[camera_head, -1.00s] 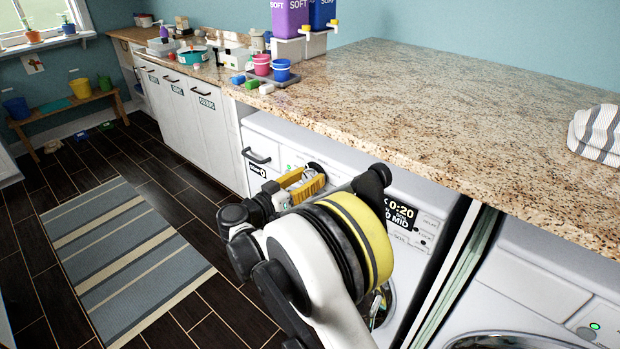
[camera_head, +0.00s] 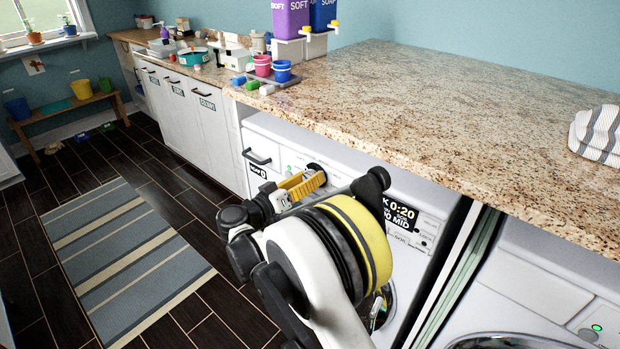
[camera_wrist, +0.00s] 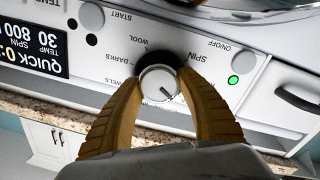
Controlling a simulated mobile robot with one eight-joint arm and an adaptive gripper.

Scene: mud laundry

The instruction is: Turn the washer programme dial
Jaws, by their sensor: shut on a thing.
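The washer (camera_head: 427,228) stands under the counter, and its front panel faces my arm. The programme dial (camera_wrist: 159,85) is a round light knob with a dark pointer line and a dark surround. In the wrist view the pointer slants toward the lower right. My gripper (camera_wrist: 160,92) has yellow fingers on both sides of the dial and is shut on it. In the head view my gripper (camera_head: 306,184) is at the panel, and the dial is mostly hidden by the fingers. Labels such as WOOL, DARKS and SPIN surround the dial.
The display (camera_wrist: 33,50) and START button (camera_wrist: 91,16) lie left. The granite counter (camera_head: 430,120) overhangs the panel. A striped rug (camera_head: 125,260) covers open floor.

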